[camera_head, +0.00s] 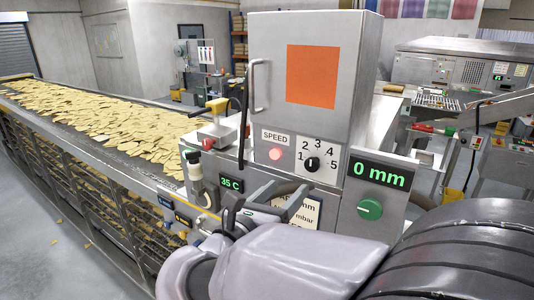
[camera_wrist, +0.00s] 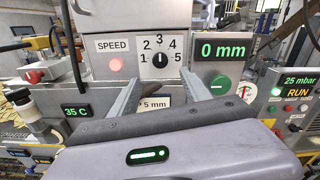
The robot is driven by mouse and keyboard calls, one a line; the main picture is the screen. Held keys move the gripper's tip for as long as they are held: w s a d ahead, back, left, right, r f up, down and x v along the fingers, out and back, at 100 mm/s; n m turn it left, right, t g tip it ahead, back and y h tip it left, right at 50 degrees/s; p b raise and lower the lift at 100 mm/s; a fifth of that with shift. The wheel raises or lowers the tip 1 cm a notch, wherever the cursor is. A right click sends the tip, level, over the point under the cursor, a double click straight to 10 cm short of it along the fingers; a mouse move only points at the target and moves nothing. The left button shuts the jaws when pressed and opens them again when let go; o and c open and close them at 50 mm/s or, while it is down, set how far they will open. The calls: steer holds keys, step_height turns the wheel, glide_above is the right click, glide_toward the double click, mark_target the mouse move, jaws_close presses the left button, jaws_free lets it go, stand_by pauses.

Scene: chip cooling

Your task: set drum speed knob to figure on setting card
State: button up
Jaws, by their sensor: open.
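The drum speed knob (camera_head: 312,163) is a black dial on the grey panel, inside a ring of figures 1 to 5, beside a SPEED label (camera_head: 275,136). In the wrist view the knob (camera_wrist: 160,59) has its white mark pointing up, toward 3.
A lit red lamp (camera_head: 275,154) sits left of the knob. A green knob (camera_head: 370,209) under a "0 mm" display (camera_head: 380,174) is to the right. A "35 C" display (camera_head: 231,184) is at the left. A conveyor of chips (camera_head: 100,120) runs along the left.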

mark_target(310, 166)
steer(key=p+x, duration=0.2)
steer(key=x, duration=1)
steer(key=shift+c, duration=0.3)
jaws_close()
